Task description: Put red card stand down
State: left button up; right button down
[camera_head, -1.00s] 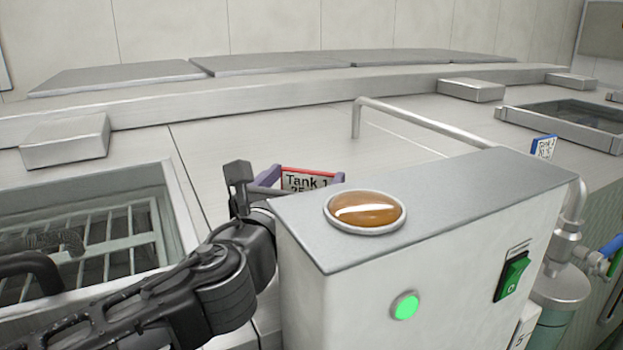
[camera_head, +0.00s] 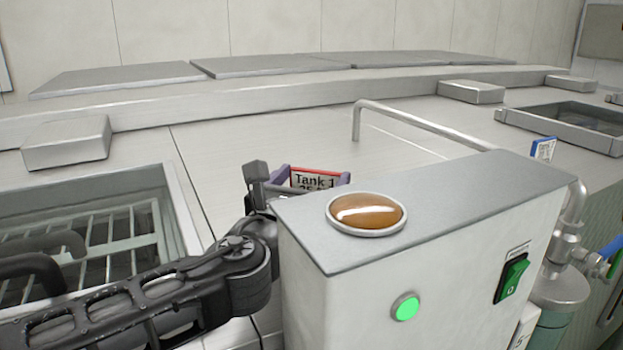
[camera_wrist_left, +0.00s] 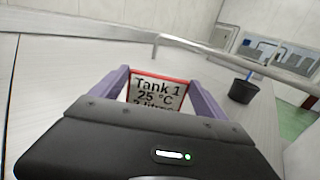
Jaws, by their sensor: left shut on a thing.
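The red card stand (camera_head: 315,179) shows a white card reading "Tank 1" in a red frame, upright behind the white machine box; its lower part is hidden. It also shows in the left wrist view (camera_wrist_left: 158,90), between the two purple fingers. My left gripper (camera_head: 309,180) is shut on the card stand, with a purple finger on each side of it. The left wrist view shows the gripper (camera_wrist_left: 159,92) from behind, its dark body covering the stand's foot. I cannot tell whether the stand touches the steel top. My right gripper is not in view.
The machine box (camera_head: 420,215), with an amber dome (camera_head: 367,213) and green light, stands close in front. A bent steel rail (camera_head: 420,122) runs behind it. A blue card stand (camera_head: 543,149) stands at right. An open grated tank (camera_head: 90,240) lies at left. The steel top (camera_head: 240,150) behind is clear.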

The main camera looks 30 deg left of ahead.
pick_arm(q)
jog(key=o, duration=1.3)
jog(key=shift+c, duration=0.2)
jog(key=v, duration=0.7)
jog(key=shift+s, duration=0.3)
jog(key=shift+w, duration=0.1)
